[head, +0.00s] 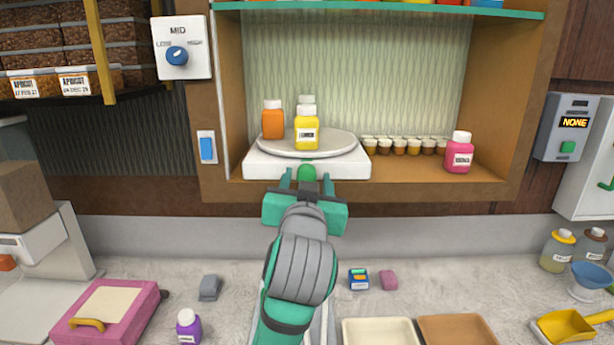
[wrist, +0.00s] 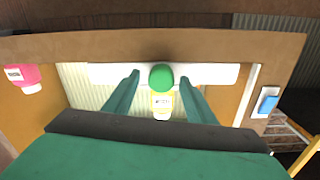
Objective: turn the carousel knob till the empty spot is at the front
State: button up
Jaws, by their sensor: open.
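The carousel is a round grey turntable (head: 270,145) on a white base (head: 262,165) in the wooden alcove. An orange bottle (head: 273,122) stands at its left-back. My gripper (head: 307,178) is open, one finger on each side of the knob. In the wrist view gaps show between knob and fingers.
A pink bottle (head: 459,152) and a row of small brown-and-white cups (head: 399,147) stand right of the carousel. A blue switch (head: 207,149) and a dial panel (head: 182,47) are to the left. A purple bottle (head: 188,326) and pink case (head: 107,312) are on the counter.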

jog(key=shift+w, duration=0.25)
jog(key=shift+a, duration=0.1)
jog(key=c, duration=1)
jog(key=shift+c, duration=0.2)
